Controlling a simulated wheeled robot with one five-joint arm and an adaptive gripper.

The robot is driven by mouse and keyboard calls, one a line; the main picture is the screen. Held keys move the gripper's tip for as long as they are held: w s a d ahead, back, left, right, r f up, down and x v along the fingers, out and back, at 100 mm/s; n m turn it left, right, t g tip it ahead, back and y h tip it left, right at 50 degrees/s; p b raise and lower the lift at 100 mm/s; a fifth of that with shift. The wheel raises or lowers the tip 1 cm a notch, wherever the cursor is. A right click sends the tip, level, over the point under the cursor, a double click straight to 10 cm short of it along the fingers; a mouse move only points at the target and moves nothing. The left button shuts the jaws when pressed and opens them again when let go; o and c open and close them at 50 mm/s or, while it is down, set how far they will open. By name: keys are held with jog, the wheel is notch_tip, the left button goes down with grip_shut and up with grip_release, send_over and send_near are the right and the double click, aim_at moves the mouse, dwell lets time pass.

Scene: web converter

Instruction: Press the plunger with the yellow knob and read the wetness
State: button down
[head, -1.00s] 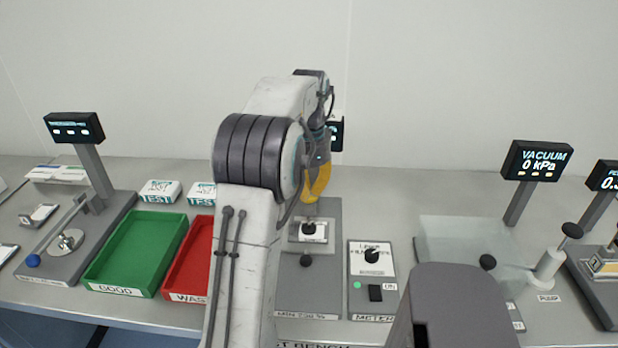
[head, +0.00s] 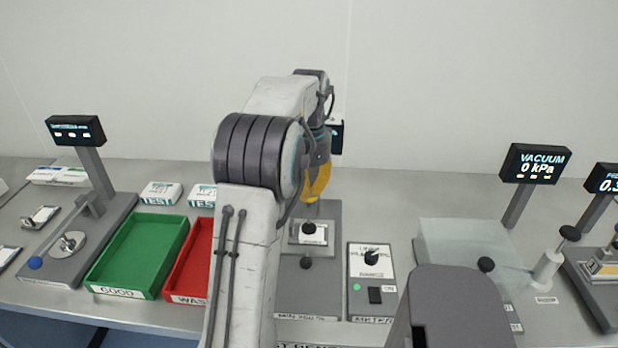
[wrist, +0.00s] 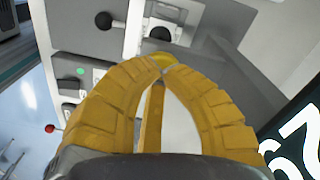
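The tips look to be touching or very near the knob; I cannot tell which. In the head view my gripper (head: 311,200) points down over the grey station behind my arm, and the yellow knob is hidden there. The station's display (head: 336,137) is mostly covered by my arm. A display (wrist: 295,140) cut off at the right of the wrist view shows large digits that look like a 6 and a 2.
Black knobs (head: 308,228) stand on the station below my gripper. A meter box (head: 371,280) with a green light is to its right, and red (head: 190,265) and green (head: 135,255) trays are to its left. A vacuum station (head: 460,250) is further right.

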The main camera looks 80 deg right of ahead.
jog(key=shift+r+p, duration=3.95)
jog(key=shift+r, duration=0.15)
jog(key=shift+w, duration=0.1)
